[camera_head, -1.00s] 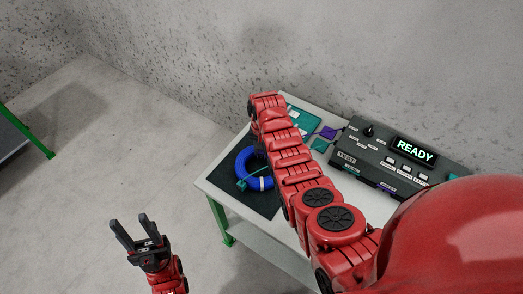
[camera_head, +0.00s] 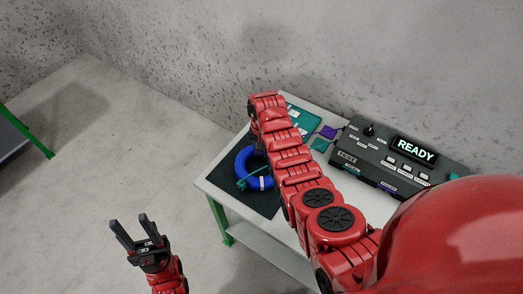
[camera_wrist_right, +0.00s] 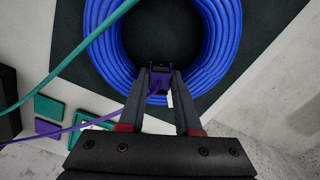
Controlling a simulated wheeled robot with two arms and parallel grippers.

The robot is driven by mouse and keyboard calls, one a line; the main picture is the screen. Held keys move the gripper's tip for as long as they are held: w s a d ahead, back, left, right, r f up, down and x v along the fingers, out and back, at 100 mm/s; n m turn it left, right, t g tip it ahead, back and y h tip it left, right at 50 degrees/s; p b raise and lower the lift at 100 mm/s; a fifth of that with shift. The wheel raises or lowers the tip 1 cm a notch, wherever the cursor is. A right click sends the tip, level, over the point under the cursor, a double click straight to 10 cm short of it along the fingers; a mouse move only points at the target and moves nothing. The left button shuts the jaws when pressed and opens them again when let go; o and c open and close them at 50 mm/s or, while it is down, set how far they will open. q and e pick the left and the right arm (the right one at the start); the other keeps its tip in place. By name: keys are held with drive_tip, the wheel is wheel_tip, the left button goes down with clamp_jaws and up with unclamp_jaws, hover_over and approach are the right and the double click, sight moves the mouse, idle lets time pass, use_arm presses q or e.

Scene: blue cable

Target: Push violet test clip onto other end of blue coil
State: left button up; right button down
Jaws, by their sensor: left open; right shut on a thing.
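The blue coil (camera_head: 243,165) lies on the dark mat (camera_head: 262,202) on the table, partly behind my right arm. It also shows in the right wrist view (camera_wrist_right: 105,45) as a ring of many turns. The violet test clip (camera_wrist_right: 160,80) is between the fingers of my right gripper (camera_wrist_right: 162,72), at the coil's near side beside a white band. I cannot tell whether it touches a cable end. In the head view my right gripper is hidden by its arm. My left gripper (camera_head: 131,222) is open and empty, left of the table.
A teal lead (camera_wrist_right: 70,55) crosses the coil, and a violet lead (camera_wrist_right: 85,125) runs left from the clip. The tester box (camera_head: 390,160) reading READY stands at the back right. Violet (camera_head: 328,132) and teal (camera_head: 319,144) squares lie beside it.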

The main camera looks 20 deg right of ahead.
sight(261, 152)
drive_tip(key=shift+f, duration=0.1)
drive_tip(key=shift+c, duration=1.8)
unclamp_jaws()
drive_tip(key=shift+r+p, duration=0.7)
drive_tip(key=shift+r, duration=0.55)
drive_tip(key=shift+r+p, duration=0.85)
drive_tip(key=shift+r, duration=1.45)
drive_tip(key=shift+f, duration=0.1)
